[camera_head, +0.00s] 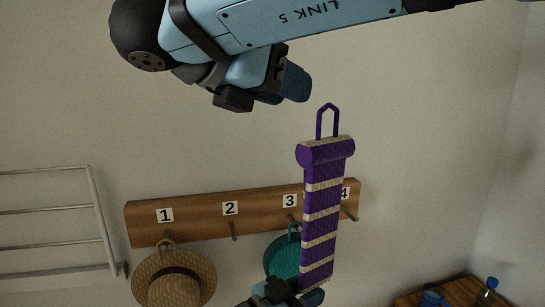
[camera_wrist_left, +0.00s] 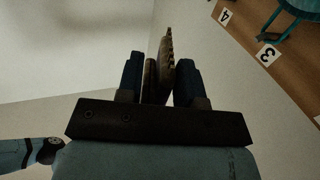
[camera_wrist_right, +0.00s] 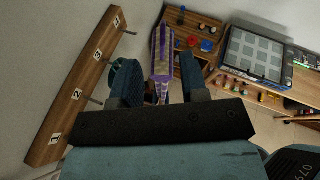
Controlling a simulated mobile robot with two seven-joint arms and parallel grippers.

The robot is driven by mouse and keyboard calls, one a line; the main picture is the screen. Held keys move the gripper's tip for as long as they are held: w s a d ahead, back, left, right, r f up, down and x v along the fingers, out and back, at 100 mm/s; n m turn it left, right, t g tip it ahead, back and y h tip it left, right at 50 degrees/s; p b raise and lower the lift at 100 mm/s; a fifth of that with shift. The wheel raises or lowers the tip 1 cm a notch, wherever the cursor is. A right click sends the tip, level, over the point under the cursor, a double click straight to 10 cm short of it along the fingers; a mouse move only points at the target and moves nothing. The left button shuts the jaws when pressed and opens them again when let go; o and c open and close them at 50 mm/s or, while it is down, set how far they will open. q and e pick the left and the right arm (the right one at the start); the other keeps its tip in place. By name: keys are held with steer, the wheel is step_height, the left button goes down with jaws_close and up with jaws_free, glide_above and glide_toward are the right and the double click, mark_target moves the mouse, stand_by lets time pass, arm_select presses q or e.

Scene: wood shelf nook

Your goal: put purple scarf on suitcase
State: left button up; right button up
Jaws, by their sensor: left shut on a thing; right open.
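The purple scarf (camera_head: 321,214), with beige stripes and a loop on top, stands upright in front of the hook board in the head view. My left gripper (camera_head: 297,294) is shut on its lower end. In the left wrist view, the scarf (camera_wrist_left: 165,65) shows edge-on between the fingers of the left gripper (camera_wrist_left: 158,82). My right gripper (camera_head: 288,84) is open, above and left of the scarf's loop. In the right wrist view, the scarf (camera_wrist_right: 162,50) appears beyond the open fingers of the right gripper (camera_wrist_right: 162,90). I cannot identify a suitcase with certainty.
A wooden board (camera_head: 190,207) with numbered hooks holds a straw hat (camera_head: 174,278) and a teal hat (camera_head: 281,256). A white rack (camera_head: 97,220) is at left. A wooden shelf (camera_head: 465,291) is at lower right. A dark panel (camera_wrist_right: 254,60) with pale squares shows in the right wrist view.

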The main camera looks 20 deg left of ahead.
mark_target(331, 137)
steer(key=x, duration=1)
steer(key=shift+w+d+f, duration=0.1)
steer(key=shift+w+f, duration=0.1)
steer(key=shift+w, duration=0.05)
steer(key=shift+c, duration=0.2)
jaws_close()
arm_select(q)
steer(key=o, duration=1)
steer(key=shift+o, duration=0.2)
